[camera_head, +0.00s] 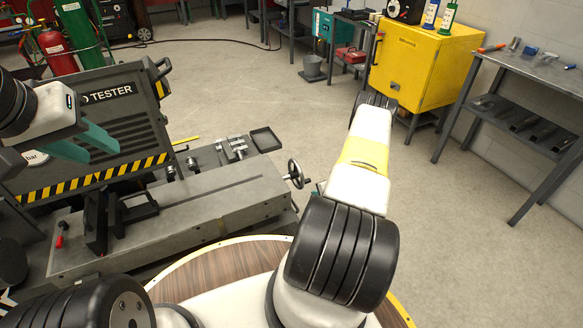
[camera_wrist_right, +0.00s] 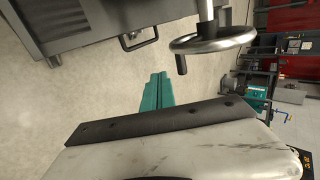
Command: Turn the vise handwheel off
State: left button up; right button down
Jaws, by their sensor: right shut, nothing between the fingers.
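The vise handwheel (camera_head: 295,174) is a metal wheel with a small crank handle, at the right end of the grey vise bed (camera_head: 205,208). In the right wrist view the handwheel (camera_wrist_right: 212,40) shows at the top, with its dark handle pointing down. My right gripper (camera_wrist_right: 158,80) is shut and empty, its teal fingers below and left of the handle, apart from it in the picture. In the head view my right arm hides most of that gripper. My left gripper (camera_head: 88,145) hangs in front of the tester panel; its finger gap is unclear.
The tester cabinet (camera_head: 95,125) with striped edging stands behind the vise bed. A yellow cabinet (camera_head: 425,65) and a grey workbench (camera_head: 530,75) stand at the back right. Open floor (camera_head: 260,110) lies beyond the handwheel. A wooden round top (camera_head: 215,275) is at the front.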

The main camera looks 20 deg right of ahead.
jog(key=w+f, duration=0.3)
jog(key=w, duration=0.5)
jog(key=shift+a+f, duration=0.25)
jog(key=shift+f, duration=0.05)
jog(key=shift+w, duration=0.1)
